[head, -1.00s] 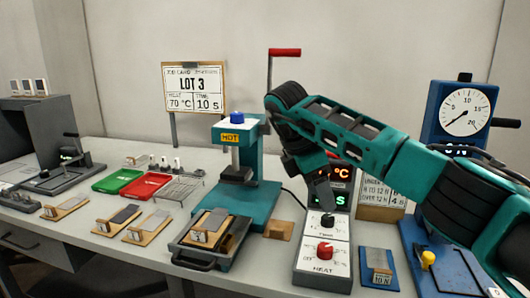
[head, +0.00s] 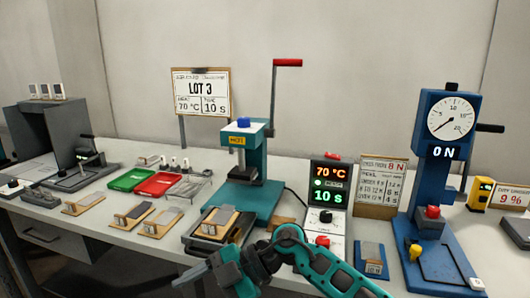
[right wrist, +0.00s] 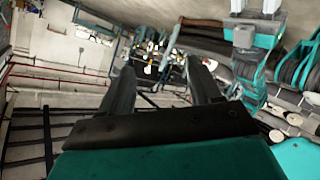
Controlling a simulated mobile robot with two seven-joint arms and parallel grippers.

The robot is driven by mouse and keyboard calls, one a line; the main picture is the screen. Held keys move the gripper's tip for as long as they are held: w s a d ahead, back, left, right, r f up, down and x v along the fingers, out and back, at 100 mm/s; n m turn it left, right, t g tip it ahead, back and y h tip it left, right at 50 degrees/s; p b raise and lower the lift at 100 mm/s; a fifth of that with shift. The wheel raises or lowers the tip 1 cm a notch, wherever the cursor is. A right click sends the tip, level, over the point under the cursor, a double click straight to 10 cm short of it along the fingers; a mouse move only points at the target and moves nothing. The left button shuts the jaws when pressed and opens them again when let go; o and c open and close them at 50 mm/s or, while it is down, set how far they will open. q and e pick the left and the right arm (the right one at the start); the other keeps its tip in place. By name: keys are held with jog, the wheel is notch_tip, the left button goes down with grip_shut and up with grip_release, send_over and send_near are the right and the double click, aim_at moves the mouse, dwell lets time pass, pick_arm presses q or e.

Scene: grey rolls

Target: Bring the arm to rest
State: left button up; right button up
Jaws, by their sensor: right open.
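My right arm (head: 335,272), teal and black, comes in from the bottom right of the head view. It is folded low in front of the bench's front edge. Its gripper (head: 198,276) points left at the bottom of the head view, below the press and sample plates. In the right wrist view the two dark fingers of this gripper (right wrist: 163,78) stand apart with nothing between them. That view looks out over the room, tilted. My left gripper is in neither view.
A teal hot press (head: 262,195) with a red-handled lever stands mid-bench. Right of it are a controller (head: 327,195) showing 70 °C and 10 s, and a blue force gauge stand (head: 425,215) reading 0 N. Green (head: 132,180) and red (head: 158,185) trays lie left.

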jog(key=d+r+m+t+y+p, duration=0.25)
jog(key=r+m+t+y, duration=0.25)
jog(key=m+t+y, duration=0.4)
jog(key=w+d+f+m+t+h, duration=0.2)
jog(key=d+f+m+t+h, duration=0.4)
jog(key=d+m+t+h, duration=0.4)
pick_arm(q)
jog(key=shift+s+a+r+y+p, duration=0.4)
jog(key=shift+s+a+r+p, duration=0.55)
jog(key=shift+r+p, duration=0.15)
pick_arm(e)
jog(key=s+d+f+m+g+h, duration=0.4)
jog(key=s+d+f+h, duration=0.5)
jog(key=s+d+f, duration=0.6)
jog(key=d+m, duration=0.2)
jog(key=shift+s+d+f+m+h, duration=0.2)
jog(key=shift+f+m+h, duration=0.1)
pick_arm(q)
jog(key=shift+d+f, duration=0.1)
